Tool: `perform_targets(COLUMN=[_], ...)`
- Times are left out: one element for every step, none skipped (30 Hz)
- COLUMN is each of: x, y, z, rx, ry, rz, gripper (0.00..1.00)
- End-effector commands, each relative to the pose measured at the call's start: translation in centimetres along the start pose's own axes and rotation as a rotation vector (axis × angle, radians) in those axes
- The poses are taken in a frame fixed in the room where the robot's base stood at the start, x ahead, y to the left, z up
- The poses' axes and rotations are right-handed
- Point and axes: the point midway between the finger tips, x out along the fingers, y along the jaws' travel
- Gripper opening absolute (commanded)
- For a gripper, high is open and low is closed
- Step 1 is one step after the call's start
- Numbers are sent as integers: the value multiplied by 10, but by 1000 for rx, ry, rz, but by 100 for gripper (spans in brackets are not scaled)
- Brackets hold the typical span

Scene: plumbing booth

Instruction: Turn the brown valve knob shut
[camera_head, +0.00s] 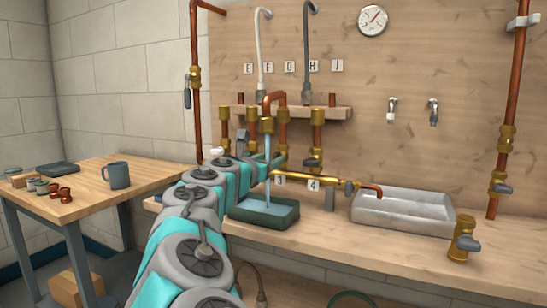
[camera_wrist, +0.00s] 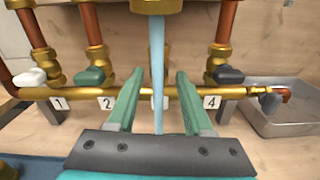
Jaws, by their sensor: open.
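No brown knob can be made out in either view. In the wrist view the brass manifold pipe (camera_wrist: 75,92) carries a white knob (camera_wrist: 32,77) by label 1, a green knob (camera_wrist: 90,75) by label 2 and a dark grey knob (camera_wrist: 229,74) by label 4. The spot between labels 2 and 4 is largely covered by a brass outlet (camera_wrist: 155,6), falling water (camera_wrist: 157,60) and my gripper. My gripper (camera_wrist: 159,76) is open, its two green fingers spread either side of the water stream, with no object held. In the head view my arm hides much of the manifold.
A teal basin (camera_head: 250,215) stands under the water, and a grey sink (camera_head: 405,222) is to its right. A brass valve (camera_head: 462,240) stands at the bench's front right. A side table (camera_head: 110,206) at left holds a mug (camera_head: 117,175) and small parts.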

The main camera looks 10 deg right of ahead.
Motion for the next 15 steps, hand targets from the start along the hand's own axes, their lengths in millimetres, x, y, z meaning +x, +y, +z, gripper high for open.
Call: perform_targets(x=[6,9,12,14,16,18,19,20,21,21,22,22,22,21,21], y=[0,0,1,1,1,1,1,1,1,1,1,1,1,1,1], z=[0,1,1,1,1,1,1,1,1,1,1,1,1,1,1], rx=[0,1,1,1,1,1,1,1,1,1,1,1,1,1,1], ry=[0,-1,-1,-2,-2,-2,-2,-2,-2,-2,-2,-2,-2,-2,-2], rz=[0,0,1,2,2,2,1,1,1,1,1,1,1,1,1], gripper=[51,51,51,51,51,51,51,51,51,51,51,51,51,51,51])
